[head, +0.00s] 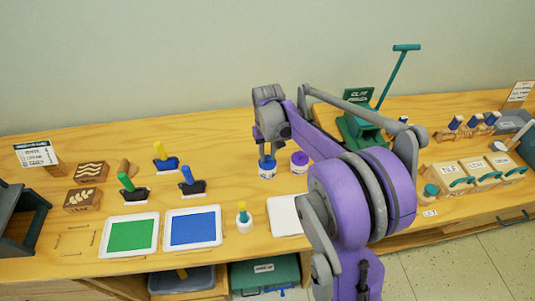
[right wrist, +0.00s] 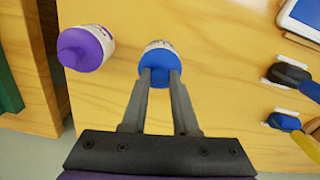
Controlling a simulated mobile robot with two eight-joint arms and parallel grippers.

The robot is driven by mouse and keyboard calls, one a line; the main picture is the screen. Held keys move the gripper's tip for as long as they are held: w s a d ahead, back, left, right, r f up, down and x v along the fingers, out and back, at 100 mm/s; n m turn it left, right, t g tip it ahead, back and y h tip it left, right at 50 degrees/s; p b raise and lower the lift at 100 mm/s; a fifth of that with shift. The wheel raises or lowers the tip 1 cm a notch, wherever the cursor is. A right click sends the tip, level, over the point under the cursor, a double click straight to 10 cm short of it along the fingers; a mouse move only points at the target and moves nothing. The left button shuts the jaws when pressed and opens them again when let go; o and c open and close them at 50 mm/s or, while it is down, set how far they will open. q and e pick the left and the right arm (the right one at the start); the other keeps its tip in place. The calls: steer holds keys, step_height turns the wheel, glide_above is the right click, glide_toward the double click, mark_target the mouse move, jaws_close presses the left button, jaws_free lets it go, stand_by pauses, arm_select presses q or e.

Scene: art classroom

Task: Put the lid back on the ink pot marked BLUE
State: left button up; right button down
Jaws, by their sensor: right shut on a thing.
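The ink pot with the blue label (head: 267,173) is small and white and stands on the wooden counter; it also shows in the right wrist view (right wrist: 158,45). A blue lid (right wrist: 158,70) is between the fingertips of my right gripper (right wrist: 160,74), at the top of this pot. I cannot tell whether the lid is fully seated or just above the rim. In the head view my right gripper (head: 268,150) comes down from above, its fingers partly hiding the lid. My left gripper is not in view.
A white pot with a purple lid (head: 299,162) stands close on the right. A green ink tray (head: 131,235), a blue ink tray (head: 193,229) and several rollers lie to the left. A green press (head: 358,130) stands behind my right arm. The wall is behind.

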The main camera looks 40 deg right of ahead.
steer(key=shift+c, duration=0.6)
jaws_free()
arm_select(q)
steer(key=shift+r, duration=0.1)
arm_select(e)
steer(key=shift+r, duration=0.1)
steer(key=shift+r+p, duration=1.8)
steer(key=shift+r, duration=1.6)
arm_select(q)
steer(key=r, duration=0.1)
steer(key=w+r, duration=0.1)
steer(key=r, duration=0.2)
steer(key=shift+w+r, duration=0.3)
arm_select(e)
jaws_close()
